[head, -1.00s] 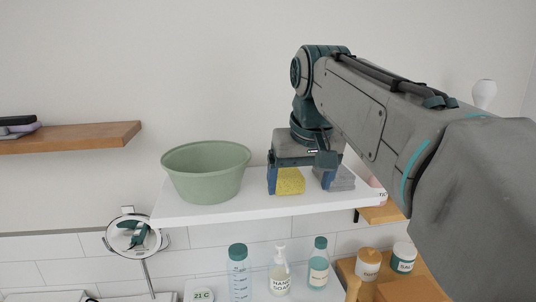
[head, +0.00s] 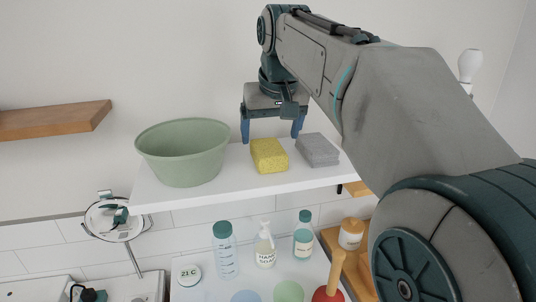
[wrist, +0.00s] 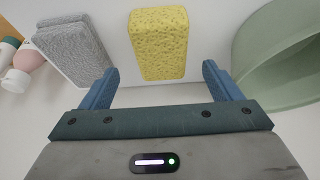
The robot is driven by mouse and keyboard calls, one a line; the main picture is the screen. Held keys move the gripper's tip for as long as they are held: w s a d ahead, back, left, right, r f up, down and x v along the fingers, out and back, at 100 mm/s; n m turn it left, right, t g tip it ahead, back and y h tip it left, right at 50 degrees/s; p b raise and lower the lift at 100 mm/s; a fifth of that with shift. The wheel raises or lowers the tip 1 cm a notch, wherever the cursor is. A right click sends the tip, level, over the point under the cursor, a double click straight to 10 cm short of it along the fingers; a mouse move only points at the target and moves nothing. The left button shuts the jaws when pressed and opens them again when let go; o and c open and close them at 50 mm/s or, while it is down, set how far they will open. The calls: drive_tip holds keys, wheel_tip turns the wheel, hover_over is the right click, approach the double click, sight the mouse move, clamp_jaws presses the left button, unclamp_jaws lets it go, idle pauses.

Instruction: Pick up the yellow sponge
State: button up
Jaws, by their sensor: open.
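The yellow sponge (head: 269,155) stands on a white shelf (head: 235,184), between a green basin and a grey sponge. My gripper (head: 272,136) is open and empty, just behind and above the yellow sponge in the head view. In the wrist view the yellow sponge (wrist: 158,44) lies ahead of the gap between my fingertips (wrist: 158,72), with one finger off to each side. The fingers do not appear to touch it. The whole near face of the sponge shows in the head view.
The green basin (head: 184,152) is left of the yellow sponge, and the grey sponge (head: 318,150) is close on its right. Below the shelf stand a soap bottle (head: 265,246), other bottles and a red plunger (head: 329,293). A wooden shelf (head: 55,120) is at far left.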

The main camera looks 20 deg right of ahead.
sight(269, 147)
drive_tip(key=p+x, duration=0.1)
drive_tip(key=x, duration=0.4)
drive_tip(key=shift+a+f, duration=0.1)
drive_tip(key=shift+f, duration=0.05)
drive_tip(key=shift+s, duration=0.1)
drive_tip(key=shift+f, duration=0.2)
idle(0.3)
drive_tip(key=c, duration=1.1)
